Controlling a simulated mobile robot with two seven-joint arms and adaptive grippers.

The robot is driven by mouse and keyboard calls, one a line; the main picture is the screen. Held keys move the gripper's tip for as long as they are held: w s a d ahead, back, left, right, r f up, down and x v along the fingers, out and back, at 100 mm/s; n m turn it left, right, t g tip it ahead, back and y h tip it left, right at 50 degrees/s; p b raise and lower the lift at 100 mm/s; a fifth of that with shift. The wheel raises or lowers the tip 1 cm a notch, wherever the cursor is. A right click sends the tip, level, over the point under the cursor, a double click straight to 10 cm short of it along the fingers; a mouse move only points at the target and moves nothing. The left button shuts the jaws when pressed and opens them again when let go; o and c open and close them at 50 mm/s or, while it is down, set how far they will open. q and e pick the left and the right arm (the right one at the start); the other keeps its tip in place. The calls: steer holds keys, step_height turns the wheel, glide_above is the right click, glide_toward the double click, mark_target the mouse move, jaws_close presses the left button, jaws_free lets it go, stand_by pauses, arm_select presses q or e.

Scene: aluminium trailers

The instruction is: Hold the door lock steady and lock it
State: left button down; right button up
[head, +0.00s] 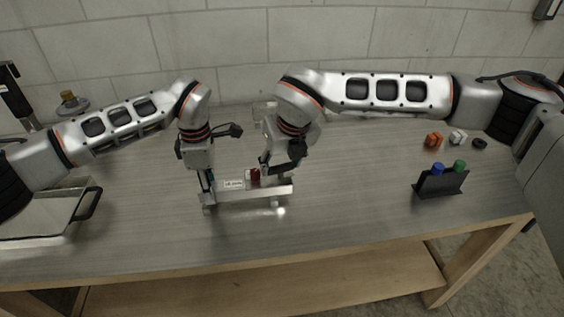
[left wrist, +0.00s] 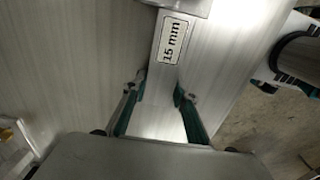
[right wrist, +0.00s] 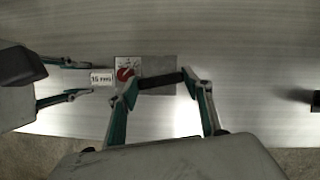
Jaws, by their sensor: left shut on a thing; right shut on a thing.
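The door lock (head: 250,193) is a silver block on the metal table, with a "15 mm" label (left wrist: 172,40) and a red round part (right wrist: 124,72). My left gripper (head: 207,196) is shut on the lock's left end; in the left wrist view its fingers (left wrist: 159,87) sit on both sides of the silver bar. My right gripper (head: 266,168) is over the lock's right part. In the right wrist view its fingertips are at the two ends of a dark bar-shaped handle (right wrist: 160,80), shut on it. The fingers partly hide the lock in the head view.
A black stand (head: 440,184) with a blue and a green item is at the right. Small orange (head: 434,140), white and black pieces lie behind it. A silver tray (head: 45,232) with a dark handle is at the left. The table's front is clear.

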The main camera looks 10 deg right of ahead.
steer(key=shift+m+h, duration=0.5)
steer(key=shift+m, duration=0.6)
steer(key=o, duration=1.1)
steer(key=shift+r, duration=0.1)
steer(key=v, duration=1.1)
steer(key=shift+s+a+r, duration=0.1)
steer(key=shift+s+r, duration=0.15)
steer(key=shift+r, duration=0.1)
arm_select(q)
steer(key=c, duration=1.5)
jaws_free()
